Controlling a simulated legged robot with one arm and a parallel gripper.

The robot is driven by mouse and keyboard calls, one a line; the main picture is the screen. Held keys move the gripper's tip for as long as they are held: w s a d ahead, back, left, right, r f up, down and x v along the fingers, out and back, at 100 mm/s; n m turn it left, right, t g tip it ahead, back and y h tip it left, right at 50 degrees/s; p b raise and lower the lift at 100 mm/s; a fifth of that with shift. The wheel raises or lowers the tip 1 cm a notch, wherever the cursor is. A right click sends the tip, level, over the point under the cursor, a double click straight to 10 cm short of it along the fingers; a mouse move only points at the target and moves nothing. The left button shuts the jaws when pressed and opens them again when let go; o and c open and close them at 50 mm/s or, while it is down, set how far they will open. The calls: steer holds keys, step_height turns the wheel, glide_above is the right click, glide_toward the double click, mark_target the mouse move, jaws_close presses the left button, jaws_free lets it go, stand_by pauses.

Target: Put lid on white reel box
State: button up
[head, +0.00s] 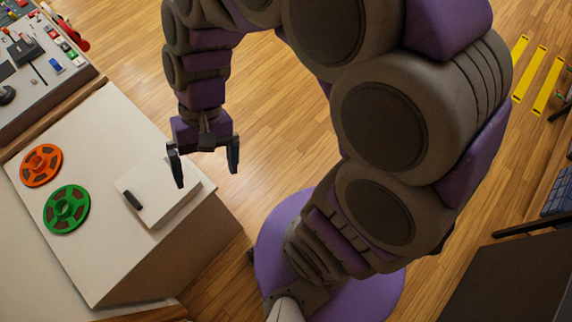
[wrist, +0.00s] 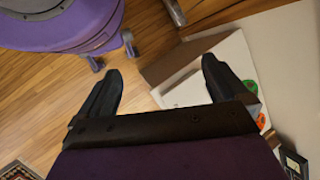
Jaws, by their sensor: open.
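A flat white square piece (head: 165,187) with a short dark handle or tab (head: 133,200) lies at the counter's near right corner. I cannot tell whether it is the lid alone, the white reel box, or one resting on the other. My gripper (head: 207,172) is open and empty, pointing down above and beside the piece's right side. One finger overlaps the piece in the head view; the other is over the floor.
A green reel (head: 66,209) and an orange reel (head: 41,165) lie left of the white piece on the pale counter (head: 95,125). A control console (head: 45,65) stands at the far left. Wooden floor (head: 270,130) is open right of the counter. Yellow strips (head: 535,70) lie far right.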

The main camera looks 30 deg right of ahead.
steer(key=s+d+n+t+h, duration=0.1)
steer(key=s+d+h, duration=0.3)
steer(key=s+d, duration=0.5)
steer(key=d+r+t, duration=0.1)
steer(key=d, duration=0.1)
steer(key=shift+s+d, duration=0.35)
steer(key=shift+a, duration=0.1)
stand_by(0.5)
